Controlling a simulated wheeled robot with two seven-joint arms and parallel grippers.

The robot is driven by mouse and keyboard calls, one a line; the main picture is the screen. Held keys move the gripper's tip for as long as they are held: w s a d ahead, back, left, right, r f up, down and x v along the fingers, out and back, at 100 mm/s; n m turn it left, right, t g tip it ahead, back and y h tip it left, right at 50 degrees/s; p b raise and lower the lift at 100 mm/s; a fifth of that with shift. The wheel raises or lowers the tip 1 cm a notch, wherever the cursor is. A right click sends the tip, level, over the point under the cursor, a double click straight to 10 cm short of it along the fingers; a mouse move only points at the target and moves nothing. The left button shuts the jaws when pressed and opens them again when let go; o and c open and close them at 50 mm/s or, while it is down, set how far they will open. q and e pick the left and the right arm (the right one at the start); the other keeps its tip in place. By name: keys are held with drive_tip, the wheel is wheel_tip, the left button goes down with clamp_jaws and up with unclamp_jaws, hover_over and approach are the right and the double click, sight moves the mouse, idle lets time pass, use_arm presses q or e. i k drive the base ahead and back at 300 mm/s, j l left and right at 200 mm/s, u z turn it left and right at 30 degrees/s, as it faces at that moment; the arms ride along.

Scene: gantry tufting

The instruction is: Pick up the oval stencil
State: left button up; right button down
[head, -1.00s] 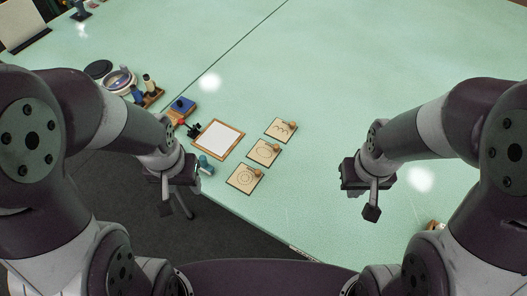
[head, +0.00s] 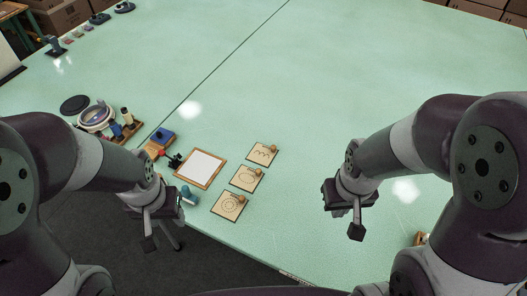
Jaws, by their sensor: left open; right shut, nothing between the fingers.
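Three square tan stencil boards, each with a round wooden knob, lie flat in a slanted row on the green table. The nearest board, which looks like the oval stencil (head: 227,208), bears a rounded ring outline. The middle stencil (head: 244,180) has a curved mark too small to read. The far stencil (head: 260,155) has a zigzag line. My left gripper (head: 160,239) is open and empty, left of the nearest board, by the table's front edge. My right gripper (head: 356,231) is shut and empty, well to the right of the boards.
A wood-framed white panel (head: 200,168) lies left of the boards, with a teal object (head: 188,195) close to my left gripper. A blue-topped block (head: 162,135), a round bowl (head: 96,117) and a black disc (head: 74,104) stand further left. The table's middle is clear.

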sight(247, 179)
drive_tip(key=z, duration=0.8)
drive_tip(key=i+j+z, duration=0.1)
drive_tip(key=j+z, duration=1.15)
drive_tip(key=j, duration=0.2)
drive_tip(key=k+l, duration=0.05)
